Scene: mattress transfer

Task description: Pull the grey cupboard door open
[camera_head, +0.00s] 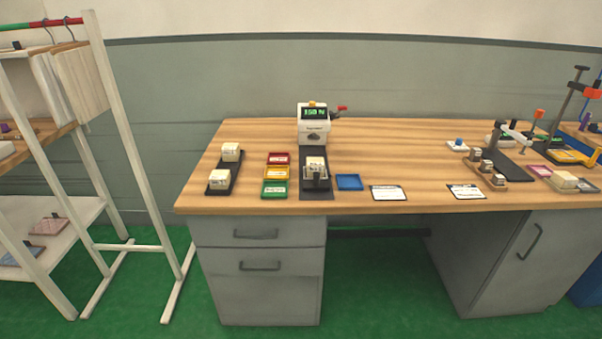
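The grey cupboard stands under the right end of the wooden workbench. Its grey door (548,262) faces front and looks shut, with its right part running toward the picture edge. A dark slanted bar handle (530,241) sits near the door's upper left side. The cupboard's grey side panel (452,255) shows to the left of the door. My gripper is not in view, and nothing touches the handle.
The workbench top (420,142) carries small trays, blocks, cards and a display device. A grey drawer unit (262,295) stands under its left end. Green floor (375,280) is open between the units. A white rack (130,150) stands left; a blue bin (588,288) is right.

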